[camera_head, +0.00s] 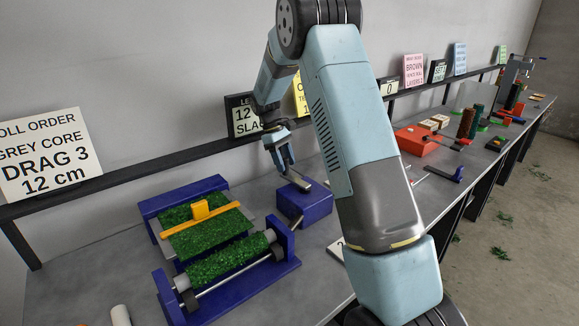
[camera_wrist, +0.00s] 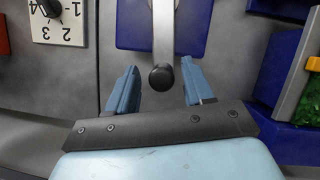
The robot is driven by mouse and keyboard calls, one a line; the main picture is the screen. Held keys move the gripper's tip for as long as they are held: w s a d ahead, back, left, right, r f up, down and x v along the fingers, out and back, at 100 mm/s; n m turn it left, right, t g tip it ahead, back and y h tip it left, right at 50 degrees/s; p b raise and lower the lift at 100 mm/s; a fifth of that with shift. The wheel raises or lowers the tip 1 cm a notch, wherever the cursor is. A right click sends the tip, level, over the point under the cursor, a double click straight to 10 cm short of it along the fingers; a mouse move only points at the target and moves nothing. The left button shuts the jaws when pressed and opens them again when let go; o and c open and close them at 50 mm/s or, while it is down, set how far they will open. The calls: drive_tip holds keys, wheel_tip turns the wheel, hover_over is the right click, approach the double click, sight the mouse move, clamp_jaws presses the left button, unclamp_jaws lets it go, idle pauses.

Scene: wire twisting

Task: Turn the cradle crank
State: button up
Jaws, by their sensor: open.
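A crank (camera_wrist: 164,30) with a flat grey metal arm and a round black knob (camera_wrist: 161,78) sits over a blue box in the wrist view. In the head view the blue box (camera_head: 306,208) stands right of the cradle, with the grey crank arm (camera_head: 297,182) on top. My gripper (camera_head: 285,170) is just above the crank, pointing down. In the wrist view its blue fingers (camera_wrist: 160,68) are apart, one on each side of the knob, with gaps on both sides. The blue cradle (camera_head: 277,268) holds a green roll (camera_head: 228,259) on a grey core.
A green mat (camera_head: 205,236) with a yellow bar (camera_head: 200,222) across it lies behind the cradle. A numbered white card (camera_wrist: 66,30) with a black dial is near the crank. A red box (camera_head: 415,142) and other items stand farther right. A dark rail runs along the wall.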

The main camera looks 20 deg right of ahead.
drive_tip(key=shift+x, duration=1.05)
drive_tip(key=shift+c, duration=0.4)
clamp_jaws()
